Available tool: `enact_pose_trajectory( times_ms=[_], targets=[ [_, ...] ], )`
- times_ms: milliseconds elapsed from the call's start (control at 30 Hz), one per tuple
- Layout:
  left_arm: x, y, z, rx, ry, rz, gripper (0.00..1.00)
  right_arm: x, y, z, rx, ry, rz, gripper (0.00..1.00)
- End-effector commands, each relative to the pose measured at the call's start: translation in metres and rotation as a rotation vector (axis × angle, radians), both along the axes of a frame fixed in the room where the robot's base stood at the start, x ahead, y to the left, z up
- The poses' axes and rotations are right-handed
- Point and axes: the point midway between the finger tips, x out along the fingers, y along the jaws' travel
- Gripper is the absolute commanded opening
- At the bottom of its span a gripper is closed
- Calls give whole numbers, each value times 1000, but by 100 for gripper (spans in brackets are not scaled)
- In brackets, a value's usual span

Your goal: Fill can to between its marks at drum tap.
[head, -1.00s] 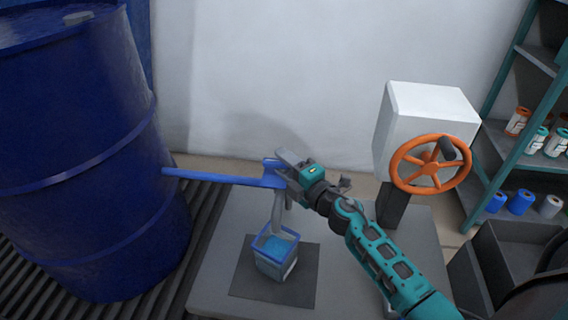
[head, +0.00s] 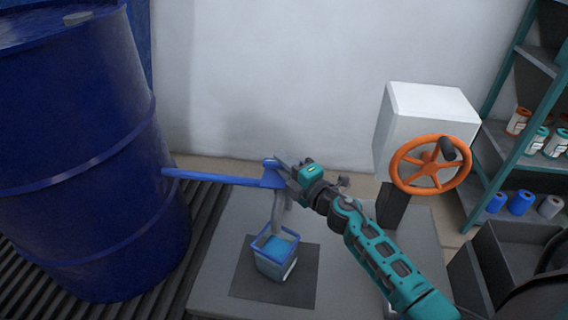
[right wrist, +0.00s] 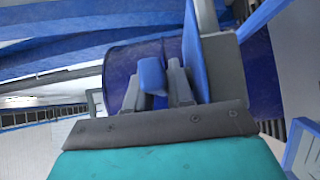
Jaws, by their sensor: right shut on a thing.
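The blue drum (head: 90,160) stands at the left in the head view. A blue pipe (head: 215,178) runs from it to a tap (head: 272,176) with a grey spout (head: 279,215) pointing down. The can (head: 275,266), pale with a blue rim, stands upright under the spout. Blue liquid shows inside it; its marks are too small to read. My right gripper (head: 287,168) is at the tap, shut on its blue handle, which shows between the fingers in the right wrist view (right wrist: 152,76). Whether liquid is flowing is unclear. My left gripper is out of view.
The can stands on a dark mat (head: 245,290) on a grey table (head: 345,270). A white box (head: 430,115) with an orange handwheel (head: 430,165) stands right of it. A shelf (head: 495,130) with small cans and dark bins (head: 500,255) are farther right.

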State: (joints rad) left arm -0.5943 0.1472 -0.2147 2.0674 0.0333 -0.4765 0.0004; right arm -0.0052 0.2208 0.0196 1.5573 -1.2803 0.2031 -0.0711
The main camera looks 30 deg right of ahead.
Motion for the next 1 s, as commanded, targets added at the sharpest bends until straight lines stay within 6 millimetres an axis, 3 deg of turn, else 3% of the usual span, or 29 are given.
enact_pose_trajectory(
  times_ms=[500, 967, 1000],
  targets=[
    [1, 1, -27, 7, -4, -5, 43, 1, -1, -3, -5, 0, 421, 0],
    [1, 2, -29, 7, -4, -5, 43, 0, 0, -1, 0, 1, 480, 0],
    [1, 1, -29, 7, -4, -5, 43, 0, 0, -1, 0, 1, 480, 26]
  ],
)
